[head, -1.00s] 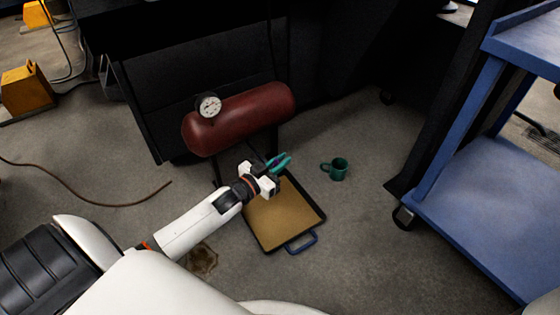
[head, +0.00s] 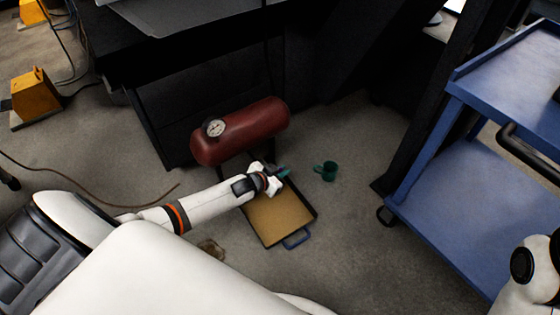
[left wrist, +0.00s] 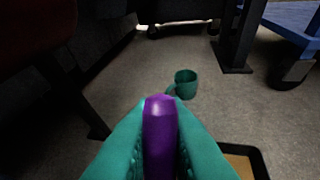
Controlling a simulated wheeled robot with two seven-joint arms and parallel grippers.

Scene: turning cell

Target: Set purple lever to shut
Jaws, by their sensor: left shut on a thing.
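The purple lever (left wrist: 160,138) shows in the left wrist view as a rounded purple handle standing between my left gripper's teal fingers (left wrist: 158,150). The fingers press on it from both sides. In the head view my left gripper (head: 283,172) is below the right end of a red tank (head: 245,131), above the far edge of a tray. The lever is hidden there by the gripper. The lever's base and any markings are hidden. Part of my right arm shows at the lower right of the head view, but its gripper does not.
A tan-bottomed tray (head: 275,221) with a blue handle lies on the floor under my left gripper. A green mug (head: 328,172) stands to its right. A gauge (head: 215,128) sits on the tank. A blue cart (head: 452,205) stands at the right. A hose (head: 110,207) lies at the left.

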